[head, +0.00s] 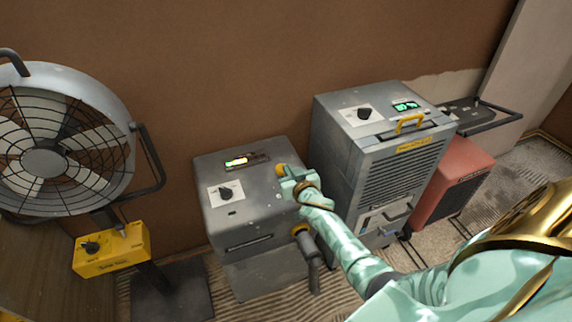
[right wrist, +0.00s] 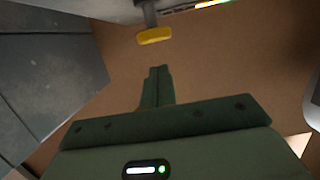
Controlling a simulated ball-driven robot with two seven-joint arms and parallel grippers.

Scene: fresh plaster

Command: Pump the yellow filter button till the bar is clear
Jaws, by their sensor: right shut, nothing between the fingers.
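The yellow filter button (head: 281,168) sits at the right end of the sloped top of a grey machine (head: 262,205). My right gripper (head: 286,178) is shut and empty, close beside the button. In the right wrist view, the yellow button (right wrist: 155,35) stands on a short grey stem beyond my shut fingertips (right wrist: 158,70), with a visible gap between them. The end of the lit bar (right wrist: 210,3) shows at the top edge. My left gripper is not in view.
A tall grey unit (head: 385,150) with a yellow handle stands just right of my right gripper. A red unit (head: 455,180) is beyond it. A caged fan (head: 45,160) with a yellow control box (head: 110,252) stands left. A hose fitting (head: 308,255) juts from the machine's front.

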